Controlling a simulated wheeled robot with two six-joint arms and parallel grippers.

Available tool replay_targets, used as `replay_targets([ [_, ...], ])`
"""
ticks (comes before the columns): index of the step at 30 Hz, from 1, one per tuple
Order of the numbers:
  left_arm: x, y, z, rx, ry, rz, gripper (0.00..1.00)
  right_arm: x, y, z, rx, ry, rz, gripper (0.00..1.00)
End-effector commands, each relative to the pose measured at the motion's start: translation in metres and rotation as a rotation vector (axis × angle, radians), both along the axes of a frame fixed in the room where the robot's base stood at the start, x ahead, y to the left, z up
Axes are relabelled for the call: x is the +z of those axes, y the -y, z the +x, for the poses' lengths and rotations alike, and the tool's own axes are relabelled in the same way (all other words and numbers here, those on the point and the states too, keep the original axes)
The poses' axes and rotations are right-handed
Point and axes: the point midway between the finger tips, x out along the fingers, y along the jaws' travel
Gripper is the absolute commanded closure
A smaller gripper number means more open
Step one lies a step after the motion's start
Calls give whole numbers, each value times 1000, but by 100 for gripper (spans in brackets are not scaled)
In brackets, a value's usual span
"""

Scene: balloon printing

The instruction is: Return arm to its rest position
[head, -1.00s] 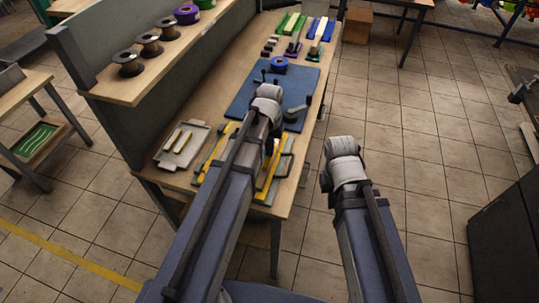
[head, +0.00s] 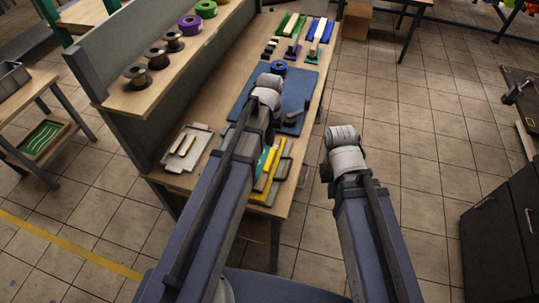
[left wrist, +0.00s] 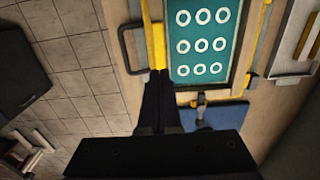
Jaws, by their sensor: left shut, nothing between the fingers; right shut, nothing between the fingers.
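My left gripper (left wrist: 158,80) shows in the left wrist view as dark fingers, together and empty, over the left yellow rail of the printing frame. In the head view, that arm reaches over the workbench (head: 225,100), and its wrist hides most of the fingers. The frame holds a teal sheet with white rings (left wrist: 203,45). In the head view, the frame's yellow rail (head: 266,172) shows right of my left arm. My right gripper (head: 328,174) is beyond the bench's right edge, over the floor. Only a dark bit shows under its pale wrist.
A blue mat (head: 300,95) lies on the bench beyond the frame. A grey tray (head: 186,148) lies to the left. Several spools stand on a shelf (head: 150,80) at left. Open tiled floor (head: 420,130) is to the right, with dark cabinets (head: 500,230) at the edge.

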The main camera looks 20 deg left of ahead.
Motion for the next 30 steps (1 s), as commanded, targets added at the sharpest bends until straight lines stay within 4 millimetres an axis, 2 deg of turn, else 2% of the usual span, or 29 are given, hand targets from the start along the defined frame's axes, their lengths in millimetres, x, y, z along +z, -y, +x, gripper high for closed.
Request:
replay_targets([
  [8, -2, 2, -2, -4, -1, 1, 100, -2, 0, 0, 0, 0, 0, 100],
  [11, -14, 21, -23, -44, -8, 11, 100, -14, 0, 0, 0, 0, 0, 100],
  [16, -41, 70, -85, -171, -26, 54, 100, -42, 0, 0, 2, 0, 0, 100],
  [18, -49, 83, -107, -217, -32, 72, 100, -50, 0, 0, 2, 0, -1, 100],
  [21, -57, 97, -130, -265, -37, 90, 100, -58, 0, 0, 3, 0, -1, 100],
  [25, -60, 104, -144, -296, -40, 103, 100, -61, 0, 0, 3, 0, -1, 100],
  [30, -58, 105, -144, -298, -40, 105, 100, -60, 0, 0, 3, 0, -1, 100],
])
